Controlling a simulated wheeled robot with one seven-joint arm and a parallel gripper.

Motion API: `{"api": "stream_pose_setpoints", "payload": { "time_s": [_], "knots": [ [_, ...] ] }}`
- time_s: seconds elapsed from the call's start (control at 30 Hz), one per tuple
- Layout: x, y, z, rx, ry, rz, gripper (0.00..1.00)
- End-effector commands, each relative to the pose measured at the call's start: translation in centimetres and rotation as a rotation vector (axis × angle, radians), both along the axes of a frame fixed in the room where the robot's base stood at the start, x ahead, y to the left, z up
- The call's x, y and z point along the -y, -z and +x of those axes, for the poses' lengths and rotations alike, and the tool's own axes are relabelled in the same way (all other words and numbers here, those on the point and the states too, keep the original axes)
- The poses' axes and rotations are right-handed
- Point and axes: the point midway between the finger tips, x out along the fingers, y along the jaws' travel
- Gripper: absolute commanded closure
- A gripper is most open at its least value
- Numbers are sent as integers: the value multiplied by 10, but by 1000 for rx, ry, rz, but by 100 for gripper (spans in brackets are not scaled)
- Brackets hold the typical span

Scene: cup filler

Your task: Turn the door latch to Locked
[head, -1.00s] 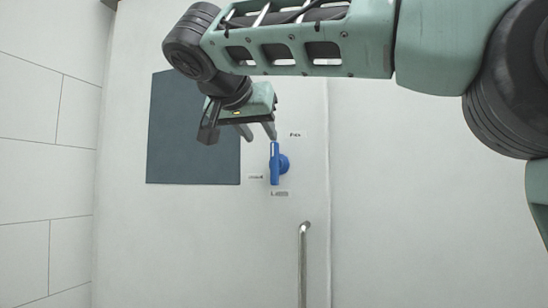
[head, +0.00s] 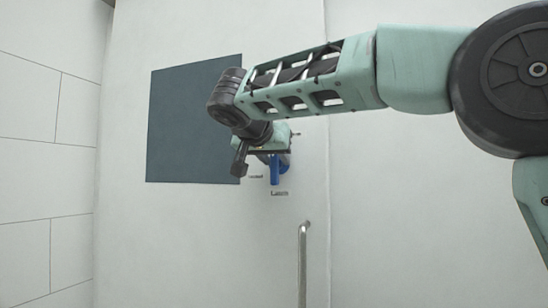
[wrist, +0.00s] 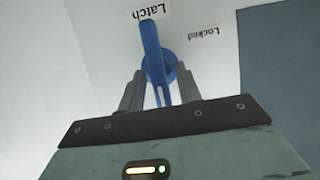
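The blue door latch (head: 274,174) is on the pale door, its handle upright. My gripper (head: 272,157) is at its upper part in the head view, which hides that part and the round hub. In the wrist view my gripper (wrist: 160,88) has one grey finger on each side of the blue latch handle (wrist: 151,42). The fingers look apart from the handle, so the gripper is open around it. The "Locked" label (wrist: 203,33) appears upside down beside the latch. It is the small label (head: 255,177) left of the handle in the head view.
A "Latch" label (head: 279,193) is below the handle. A dark panel (head: 185,125) is on the door to the left. A metal bar handle (head: 303,262) stands out below right of the latch. The right wall is bare.

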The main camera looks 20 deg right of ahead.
Motion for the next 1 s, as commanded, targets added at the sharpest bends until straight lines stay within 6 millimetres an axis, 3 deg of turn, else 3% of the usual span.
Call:
{"api": "stream_pose_setpoints", "payload": {
  "time_s": [0.03,0.1,0.57,1.0],
  "knots": [
    [0,0,0,0,0,0,80],
    [0,0,0,0,0,0,100],
    [-1,-1,1,-39,1,-50,100],
    [-6,-1,4,-253,0,-329,100]
  ]
}}
